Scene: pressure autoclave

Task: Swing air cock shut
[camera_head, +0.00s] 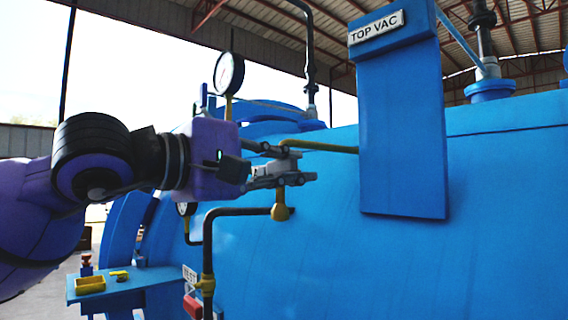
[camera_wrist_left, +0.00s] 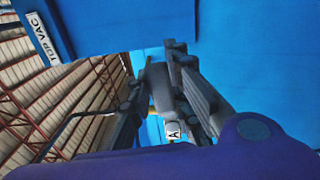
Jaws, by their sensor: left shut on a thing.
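The air cock (camera_head: 280,212) is a brass-yellow fitting at the end of a dark pipe, in front of the blue autoclave shell. My left gripper (camera_head: 292,172) is just above it, coming in from the left, with its fingers shut around the cock's upper part. In the left wrist view, a grey handle-like piece (camera_wrist_left: 160,88) sits between the fingers of my left gripper (camera_wrist_left: 180,72). A small white tag marked "A" (camera_wrist_left: 173,130) shows below it. The fingers hide most of the handle, so its exact angle cannot be told. My right gripper is not in view.
A blue panel with a "TOP VAC" sign (camera_head: 377,27) stands right of the gripper. A brass-coloured rod (camera_head: 325,147) runs just above the fingers. A pressure gauge (camera_head: 229,73) is up left. A blue shelf (camera_head: 130,285) with yellow items is low left.

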